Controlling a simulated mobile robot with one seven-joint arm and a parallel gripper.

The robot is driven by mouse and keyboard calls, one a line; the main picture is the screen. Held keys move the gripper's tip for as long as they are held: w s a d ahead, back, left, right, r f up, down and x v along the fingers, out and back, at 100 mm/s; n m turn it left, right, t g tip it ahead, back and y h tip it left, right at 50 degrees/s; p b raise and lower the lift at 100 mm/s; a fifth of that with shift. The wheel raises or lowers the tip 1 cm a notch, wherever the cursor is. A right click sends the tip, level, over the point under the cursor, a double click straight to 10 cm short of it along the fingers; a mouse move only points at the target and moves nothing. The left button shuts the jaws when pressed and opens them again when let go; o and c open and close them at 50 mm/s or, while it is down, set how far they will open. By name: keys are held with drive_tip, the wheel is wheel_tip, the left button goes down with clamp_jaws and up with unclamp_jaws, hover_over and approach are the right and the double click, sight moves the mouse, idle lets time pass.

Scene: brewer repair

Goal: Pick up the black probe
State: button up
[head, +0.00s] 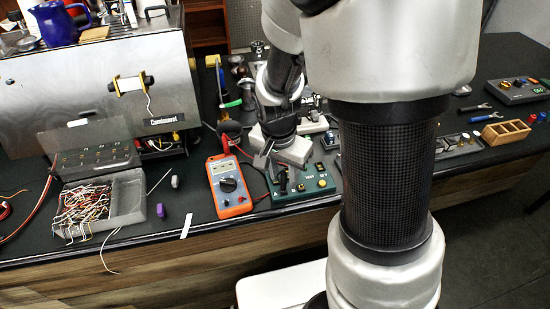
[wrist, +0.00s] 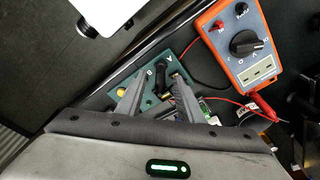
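The black probe (wrist: 163,68) shows in the wrist view at the green test board (wrist: 172,52), just beyond my fingertips and close to the right-hand finger. In the head view the black probe (head: 283,179) is at the left part of the green test board (head: 312,188). My gripper (wrist: 156,84) is open, its two grey fingers apart over the board. I cannot tell whether a finger touches the probe. In the head view my gripper (head: 268,162) is above the board, partly hidden by my arm.
An orange multimeter (head: 230,187) lies left of the board, with a red probe (wrist: 262,106) beside it in the wrist view. A grey box of wires (head: 128,198) and a steel brewer (head: 100,80) stand farther left. A wooden tray (head: 506,132) is at the right.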

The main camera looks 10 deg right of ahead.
drive_tip(key=shift+w+d+f, duration=0.1)
drive_tip(key=shift+f, duration=0.6)
clamp_jaws()
